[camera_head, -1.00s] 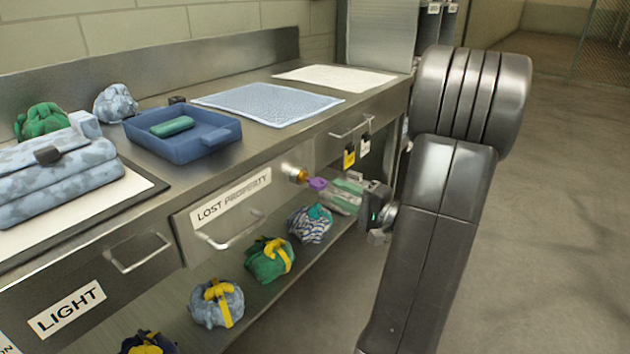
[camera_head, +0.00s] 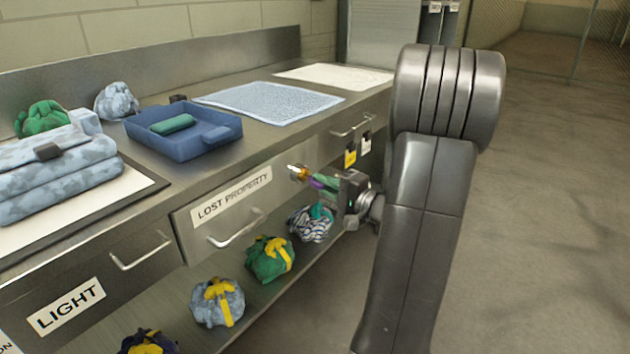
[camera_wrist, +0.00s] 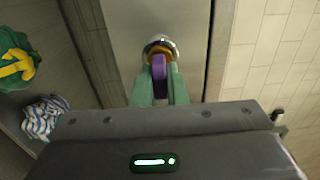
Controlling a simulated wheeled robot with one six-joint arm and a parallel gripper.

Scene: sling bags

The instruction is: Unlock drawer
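The LOST PROPERTY drawer (camera_head: 208,232) is closed under the steel counter, with a bar handle on its front. A round lock (camera_head: 298,172) with a brass-yellow part sits right of its label; it also shows in the wrist view (camera_wrist: 160,42). My gripper (camera_head: 322,184) is just right of the lock. In the wrist view its green fingers (camera_wrist: 161,90) are shut on a purple key piece (camera_wrist: 159,72), which points at the lock and overlaps the yellow part. I cannot tell how deep anything sits in the lock.
Another drawer (camera_head: 62,308) is labelled LIGHT. Tied cloth bags (camera_head: 270,260) lie on the lower shelf. Yellow and white tags (camera_head: 350,155) hang near the right drawer handle. Floor at right is clear.

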